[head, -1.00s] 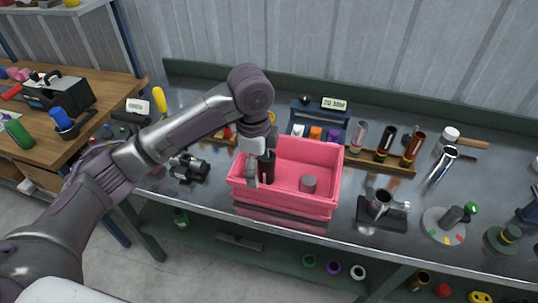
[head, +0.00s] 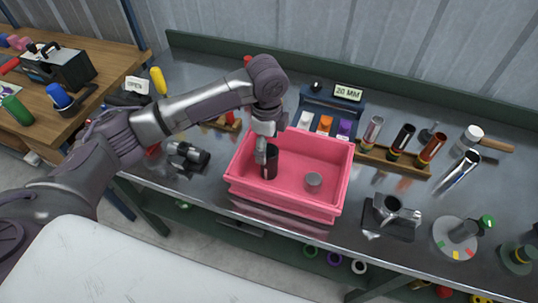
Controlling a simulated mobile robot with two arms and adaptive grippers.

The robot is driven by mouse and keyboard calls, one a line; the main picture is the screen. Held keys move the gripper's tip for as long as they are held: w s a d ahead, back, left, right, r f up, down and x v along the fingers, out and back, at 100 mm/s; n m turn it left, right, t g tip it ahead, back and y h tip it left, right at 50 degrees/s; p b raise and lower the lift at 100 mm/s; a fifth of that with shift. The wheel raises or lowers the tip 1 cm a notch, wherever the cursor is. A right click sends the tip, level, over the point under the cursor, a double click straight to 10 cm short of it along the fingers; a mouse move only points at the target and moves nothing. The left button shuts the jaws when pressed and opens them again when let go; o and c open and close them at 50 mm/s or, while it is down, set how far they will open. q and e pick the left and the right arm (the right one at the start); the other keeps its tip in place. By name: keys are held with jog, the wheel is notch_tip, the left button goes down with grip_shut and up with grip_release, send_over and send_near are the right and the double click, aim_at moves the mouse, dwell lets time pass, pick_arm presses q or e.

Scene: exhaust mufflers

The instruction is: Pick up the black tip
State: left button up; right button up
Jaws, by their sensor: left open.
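A black cylindrical tip (head: 271,164) stands upright in the left part of the pink bin (head: 333,208). My left gripper (head: 265,153) points down into the bin, right at the tip. Its jaws are open. One finger shows at the left side of the tip; the other finger is hard to make out, so I cannot tell if they touch it. Another black tube (head: 402,140) with a coloured band stands in the wooden rack (head: 413,169) to the right. My right gripper is out of view.
A metal clamp (head: 186,155) lies left of the bin. A fixture (head: 391,212) and a round dial stand (head: 460,238) are to the right. A blue holder (head: 332,110) stands behind.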

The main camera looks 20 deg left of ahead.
aim_at(269, 150)
pick_arm(q)
jog(key=shift+w+f, duration=0.1)
jog(key=shift+f, duration=0.15)
jog(key=f, duration=0.1)
jog(key=f+p, duration=0.2)
jog(key=f, duration=0.1)
jog(key=shift+d+f, duration=0.1)
jog(key=shift+d, duration=0.15)
jog(key=shift+f, duration=0.5)
jog(key=c, duration=1.1)
jog(key=shift+c, duration=0.4)
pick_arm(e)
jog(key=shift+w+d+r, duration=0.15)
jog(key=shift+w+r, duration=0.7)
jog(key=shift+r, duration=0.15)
